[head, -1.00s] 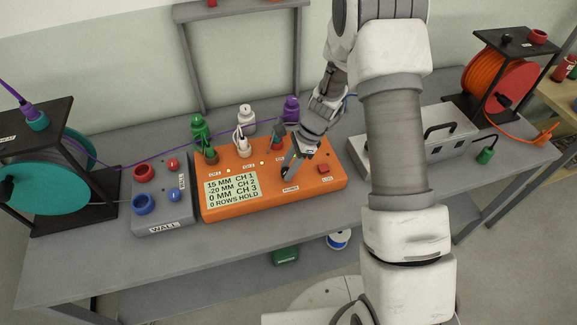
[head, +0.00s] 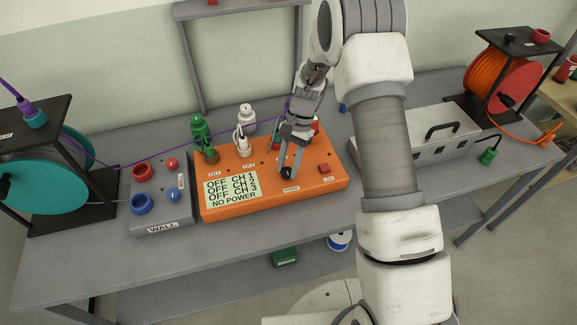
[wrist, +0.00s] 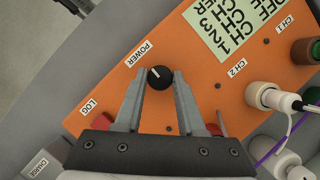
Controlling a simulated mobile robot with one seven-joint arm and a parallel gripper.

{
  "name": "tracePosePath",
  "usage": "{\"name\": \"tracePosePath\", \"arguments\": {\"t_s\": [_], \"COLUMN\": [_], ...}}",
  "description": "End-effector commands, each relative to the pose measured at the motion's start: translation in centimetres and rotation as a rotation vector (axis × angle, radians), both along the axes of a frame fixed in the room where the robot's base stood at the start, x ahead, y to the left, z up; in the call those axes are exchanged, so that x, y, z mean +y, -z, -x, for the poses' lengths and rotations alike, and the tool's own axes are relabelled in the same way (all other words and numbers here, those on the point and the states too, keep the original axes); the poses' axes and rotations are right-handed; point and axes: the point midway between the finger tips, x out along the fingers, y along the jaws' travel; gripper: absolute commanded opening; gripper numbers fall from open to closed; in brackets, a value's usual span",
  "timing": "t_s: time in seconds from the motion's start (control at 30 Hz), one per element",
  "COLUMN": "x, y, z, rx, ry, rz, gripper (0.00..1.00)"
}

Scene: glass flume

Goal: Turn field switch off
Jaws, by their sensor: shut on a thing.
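An orange box (head: 225,172) lies on the grey bench. Its display (head: 232,188) reads OFF CH 1, OFF CH 2, OFF CH 3, NO POWER. A round black knob (wrist: 160,77) with a white pointer line sits beside the POWER label (wrist: 138,54) on the box. My gripper (head: 287,173) reaches down to this knob, and in the wrist view its fingers lie on either side of the knob, shut on it. In the head view the fingertips partly cover the knob. I can read no label saying "field".
A red LOG button (head: 324,168) is right of the knob. A grey WALL box (head: 165,213) stands left. Green (head: 199,127) and white (head: 246,117) plugs stand behind the box, with a purple cable crossing there. A grey metal case (head: 420,135) is at right.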

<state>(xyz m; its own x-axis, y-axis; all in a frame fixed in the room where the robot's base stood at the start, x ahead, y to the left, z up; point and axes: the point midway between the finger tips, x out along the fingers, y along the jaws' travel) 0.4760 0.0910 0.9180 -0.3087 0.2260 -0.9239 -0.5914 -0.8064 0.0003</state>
Motion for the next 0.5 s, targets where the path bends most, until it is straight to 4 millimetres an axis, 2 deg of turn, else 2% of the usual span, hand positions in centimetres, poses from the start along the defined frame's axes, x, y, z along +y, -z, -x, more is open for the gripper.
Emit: {"name": "tracePosePath", "arguments": {"t_s": [0.5], "x": [0.05], "y": [-0.02], "z": [0.01], "rx": [0.000], "ry": [-0.065], "rz": [0.000], "gripper": [0.00]}}
